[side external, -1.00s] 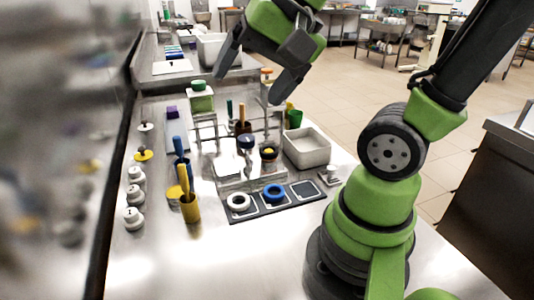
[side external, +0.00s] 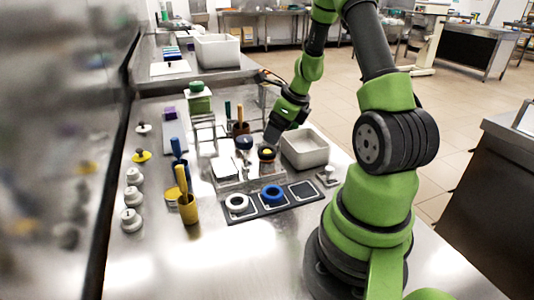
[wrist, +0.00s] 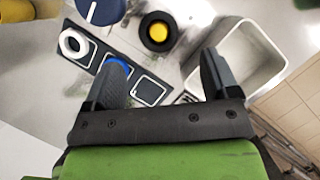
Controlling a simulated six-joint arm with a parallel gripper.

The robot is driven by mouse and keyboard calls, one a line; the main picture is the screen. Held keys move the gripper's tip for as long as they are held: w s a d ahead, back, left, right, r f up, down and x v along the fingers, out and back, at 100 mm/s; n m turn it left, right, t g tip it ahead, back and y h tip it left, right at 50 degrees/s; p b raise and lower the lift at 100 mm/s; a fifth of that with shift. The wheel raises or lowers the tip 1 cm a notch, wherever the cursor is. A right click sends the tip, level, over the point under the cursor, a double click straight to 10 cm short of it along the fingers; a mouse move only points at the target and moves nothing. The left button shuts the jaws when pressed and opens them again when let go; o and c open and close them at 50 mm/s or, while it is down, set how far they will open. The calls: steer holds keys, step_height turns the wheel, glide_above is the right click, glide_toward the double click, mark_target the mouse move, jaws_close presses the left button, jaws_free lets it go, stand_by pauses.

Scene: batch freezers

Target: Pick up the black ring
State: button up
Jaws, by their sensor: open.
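The black ring (side external: 267,157) sits around a yellow-topped piece near the middle of the table in the side view. In the wrist view the black ring (wrist: 147,40) shows from above at top centre, with a yellow middle. My gripper (side external: 272,136) is just above and close to the ring in the side view. In the wrist view my gripper (wrist: 160,72) is open, with nothing between its fingers. The ring lies ahead of the fingertips, between their lines.
A white bin (side external: 305,164) stands right of the ring, close to my right finger in the wrist view. A dark tray (side external: 262,211) in front holds a white ring (side external: 229,204) and a blue ring (side external: 264,194); its right square is empty. A dark-blue-topped piece (side external: 244,142) stands left.

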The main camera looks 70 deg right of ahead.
mark_target(266, 152)
steer(key=shift+x, duration=3.4)
steer(key=shift+a, duration=0.1)
steer(key=c, duration=1.1)
steer(key=shift+o, duration=0.2)
steer(key=shift+s, duration=0.1)
steer(key=shift+r, duration=0.15)
step_height(266, 152, up, 7)
steer(key=n+y, duration=0.1)
steer(key=n, duration=0.2)
steer(key=n+y, duration=0.1)
steer(key=n, duration=0.1)
steer(key=shift+n+g, duration=0.4)
steer(key=shift+f, duration=2.8)
